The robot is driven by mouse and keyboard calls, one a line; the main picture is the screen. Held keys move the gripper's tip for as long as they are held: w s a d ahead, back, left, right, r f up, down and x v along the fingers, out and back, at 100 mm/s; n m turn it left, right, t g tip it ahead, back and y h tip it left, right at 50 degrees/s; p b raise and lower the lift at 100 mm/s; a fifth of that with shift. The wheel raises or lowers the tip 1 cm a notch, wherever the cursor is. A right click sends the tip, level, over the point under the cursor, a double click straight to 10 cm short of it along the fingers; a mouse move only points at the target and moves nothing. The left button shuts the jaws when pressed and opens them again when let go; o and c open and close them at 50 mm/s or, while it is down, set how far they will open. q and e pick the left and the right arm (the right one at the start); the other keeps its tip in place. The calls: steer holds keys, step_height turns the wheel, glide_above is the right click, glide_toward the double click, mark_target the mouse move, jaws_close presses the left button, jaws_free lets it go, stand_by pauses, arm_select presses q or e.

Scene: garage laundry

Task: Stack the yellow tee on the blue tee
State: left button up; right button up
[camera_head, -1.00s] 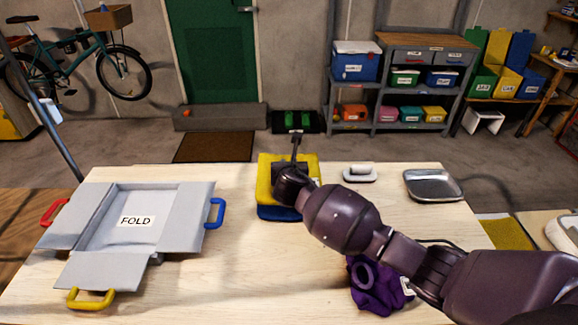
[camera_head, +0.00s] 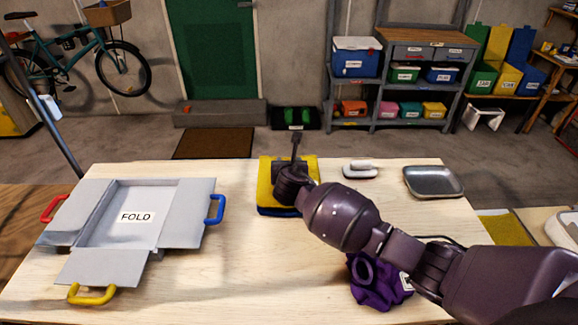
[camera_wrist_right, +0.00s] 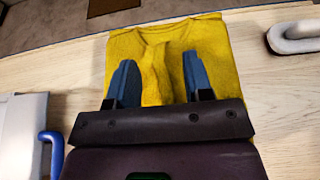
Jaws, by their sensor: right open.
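The folded yellow tee (camera_head: 265,187) lies flat on top of the folded blue tee (camera_head: 272,212) on the table. Only a thin blue strip shows along its near edge. My right gripper (camera_head: 292,163) is over the yellow tee, its fingers partly hidden by my arm in the head view. In the right wrist view, the two blue fingers (camera_wrist_right: 158,62) are apart over the yellow tee (camera_wrist_right: 218,60), with a raised crease of cloth between them. The blue tee cannot be made out there. My left gripper is not in view.
A grey folding board (camera_head: 98,225) with coloured handles lies at the left. A crumpled purple cloth (camera_head: 375,285) lies under my right forearm. A white-handled item (camera_head: 360,171) and a metal tray (camera_head: 433,182) are at the back right. The table's front middle is clear.

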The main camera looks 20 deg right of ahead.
steer(key=shift+r, duration=0.25)
steer(key=v, duration=1.2)
steer(key=shift+r+p, duration=0.3)
steer(key=shift+p, duration=0.1)
